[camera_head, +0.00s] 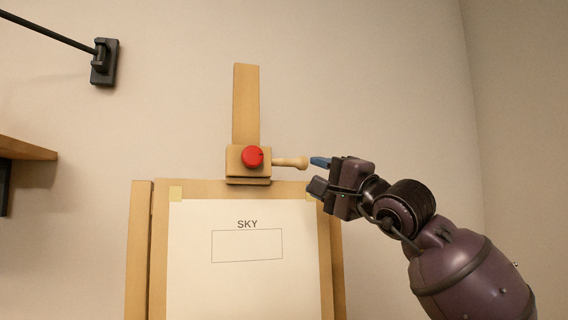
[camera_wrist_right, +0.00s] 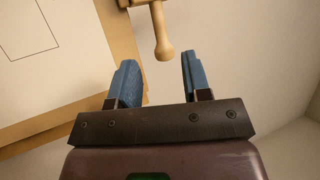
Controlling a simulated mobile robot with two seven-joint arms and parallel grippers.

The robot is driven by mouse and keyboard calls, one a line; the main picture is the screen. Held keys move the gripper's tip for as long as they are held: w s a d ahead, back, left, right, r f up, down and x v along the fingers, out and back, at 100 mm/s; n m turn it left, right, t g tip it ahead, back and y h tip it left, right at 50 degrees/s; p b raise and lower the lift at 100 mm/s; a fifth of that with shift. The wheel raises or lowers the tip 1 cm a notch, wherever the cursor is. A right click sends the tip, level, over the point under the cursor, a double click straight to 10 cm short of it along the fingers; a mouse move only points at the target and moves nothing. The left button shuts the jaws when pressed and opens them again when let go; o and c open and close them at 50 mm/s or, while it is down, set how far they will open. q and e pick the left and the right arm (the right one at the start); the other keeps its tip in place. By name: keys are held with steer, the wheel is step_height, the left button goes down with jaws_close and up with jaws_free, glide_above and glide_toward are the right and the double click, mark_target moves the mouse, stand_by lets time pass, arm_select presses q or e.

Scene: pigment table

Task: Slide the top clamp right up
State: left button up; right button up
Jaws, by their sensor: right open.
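The top clamp (camera_head: 236,160) is a wooden block with a red knob (camera_head: 252,156) on the front. It sits around the wooden mast (camera_head: 246,105) of the easel, just above the top edge of the board. A pale wooden handle (camera_head: 291,162) sticks out from its right side; it also shows in the right wrist view (camera_wrist_right: 163,42). My right gripper (camera_head: 319,174) is to the right of the handle's end. In the right wrist view its blue fingers (camera_wrist_right: 158,75) are apart, with the handle's rounded end ahead of the gap and nothing between them. My left gripper is not in view.
A white sheet (camera_head: 245,285) marked SKY is fixed to the easel board (camera_head: 287,190) below the clamp. The mast above the clamp is bare. A black wall bracket (camera_head: 104,62) with a rod is at upper left, and a wooden shelf (camera_head: 25,149) is at the left edge.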

mark_target(287, 162)
steer(key=p+x, duration=0.1)
steer(key=x, duration=0.8)
steer(key=shift+w+d+r+p, duration=0.1)
steer(key=shift+p, duration=0.25)
steer(key=shift+x, duration=0.85)
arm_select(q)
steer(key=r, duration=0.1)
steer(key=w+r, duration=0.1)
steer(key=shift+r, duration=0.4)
arm_select(e)
steer(key=shift+w, duration=0.1)
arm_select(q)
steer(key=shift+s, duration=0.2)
arm_select(e)
steer(key=c, duration=0.7)
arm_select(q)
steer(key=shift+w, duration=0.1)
arm_select(e)
jaws_close()
